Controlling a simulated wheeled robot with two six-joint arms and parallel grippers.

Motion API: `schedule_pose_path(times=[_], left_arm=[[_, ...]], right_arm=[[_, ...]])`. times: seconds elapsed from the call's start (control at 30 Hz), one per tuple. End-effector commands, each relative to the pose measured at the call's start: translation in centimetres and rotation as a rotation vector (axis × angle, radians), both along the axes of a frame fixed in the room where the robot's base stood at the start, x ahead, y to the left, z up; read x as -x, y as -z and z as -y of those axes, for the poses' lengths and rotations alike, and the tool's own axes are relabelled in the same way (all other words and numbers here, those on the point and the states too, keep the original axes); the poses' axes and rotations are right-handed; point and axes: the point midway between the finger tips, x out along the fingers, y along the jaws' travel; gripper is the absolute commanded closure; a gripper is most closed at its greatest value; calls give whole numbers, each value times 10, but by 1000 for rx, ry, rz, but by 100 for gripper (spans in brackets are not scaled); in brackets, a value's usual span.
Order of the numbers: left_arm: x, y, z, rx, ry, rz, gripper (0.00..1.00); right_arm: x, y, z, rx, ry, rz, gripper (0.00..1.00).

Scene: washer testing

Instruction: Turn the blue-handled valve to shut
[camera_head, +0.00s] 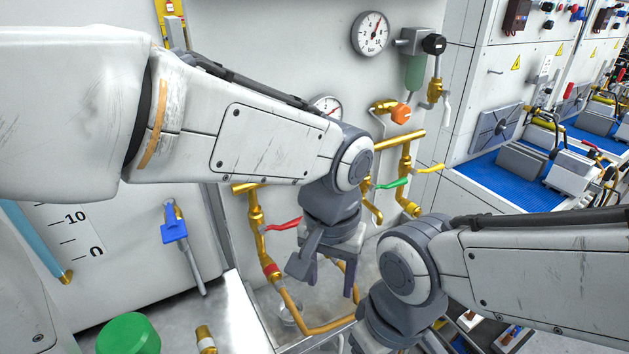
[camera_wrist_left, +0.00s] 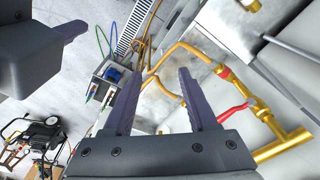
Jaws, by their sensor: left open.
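The blue valve handle (camera_head: 174,232) is on the left panel in the head view, at the top of a grey pipe and below a brass fitting. My left gripper (camera_head: 332,282) is open and empty, pointing down, well to the right of the blue handle and below the red handle. In the left wrist view its fingers (camera_wrist_left: 158,82) are spread with nothing between them. The blue handle cannot be made out there. My right arm comes in from the right; its gripper is cut off in the head view, and part of it seems to show in the left wrist view (camera_wrist_left: 72,30).
Brass pipes carry a red handle (camera_head: 283,224), a green handle (camera_head: 392,184) and a yellow handle (camera_head: 430,169). Gauges (camera_head: 370,34) sit on the wall. A green round knob (camera_head: 128,334) is at the lower left. Blue-topped benches (camera_head: 512,180) stand at the right.

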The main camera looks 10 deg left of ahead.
Motion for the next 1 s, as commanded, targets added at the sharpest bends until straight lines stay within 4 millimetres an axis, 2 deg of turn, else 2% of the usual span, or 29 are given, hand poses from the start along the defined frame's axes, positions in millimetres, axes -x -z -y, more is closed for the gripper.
schedule_pose_path(times=[0.03, 0.2, 0.3, 0.4, 0.53, 0.7, 0.87, 1.0], left_arm=[[-32, -10, 8, -18, -103, 20, 42], [-127, -41, 16, -65, -479, 118, 42], [-174, -53, 14, -80, -688, 184, 42], [-208, -62, 9, -84, -861, 244, 42], [-235, -68, 3, -82, -1012, 298, 42], [-248, -67, -2, -80, -1087, 325, 42], [-253, -48, -8, -82, -1089, 324, 42], [-260, -24, -16, -82, -1088, 323, 42]], right_arm=[[0, -1, 0, 0, 0, 0, 42], [0, -1, 0, 0, 0, 0, 42], [0, -2, 0, 0, 0, 0, 42], [0, -2, 0, 0, 0, 0, 42], [0, -2, 0, 0, 0, 0, 42], [0, -3, 0, 0, 0, 0, 42], [0, -7, 0, 0, 0, 0, 42], [0, -13, 0, 0, 1, 0, 42]])
